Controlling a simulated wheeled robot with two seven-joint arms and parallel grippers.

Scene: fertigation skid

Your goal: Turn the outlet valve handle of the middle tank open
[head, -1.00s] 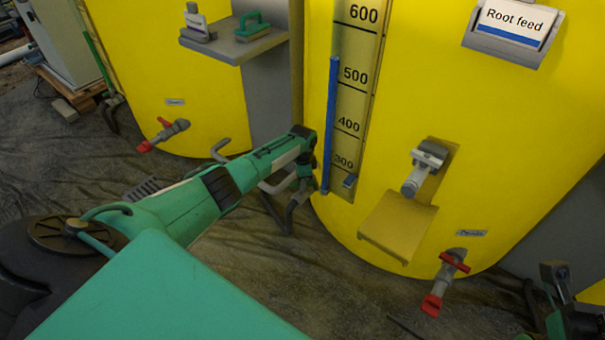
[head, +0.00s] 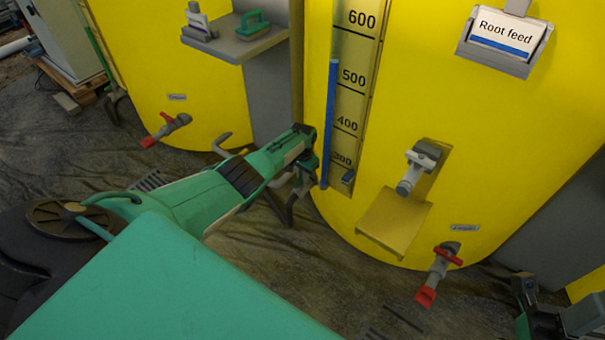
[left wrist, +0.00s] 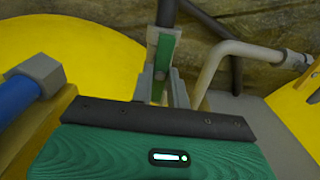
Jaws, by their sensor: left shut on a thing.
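The middle tank, large and yellow (head: 460,130), carries a "Root feed" sign. My left gripper (head: 303,178) is at its lower left side, beside the level scale, and is shut. In the left wrist view the gripper (left wrist: 163,75) closes on a dark bar (left wrist: 166,12), which looks like a valve handle. The arm hides most of it in the head view, so I cannot tell its valve or angle for sure. A pale bent pipe (left wrist: 245,48) runs just right of the fingers. My right gripper (head: 540,315) seems to show partly at the lower right; its jaws are unclear.
A red-handled valve (head: 440,265) sits low on this tank, under a grey fitting (head: 418,165) and a small yellow shelf (head: 395,222). Another red-handled valve (head: 166,130) is on the left tank (head: 190,80). A grey shelf (head: 240,45) juts between the tanks.

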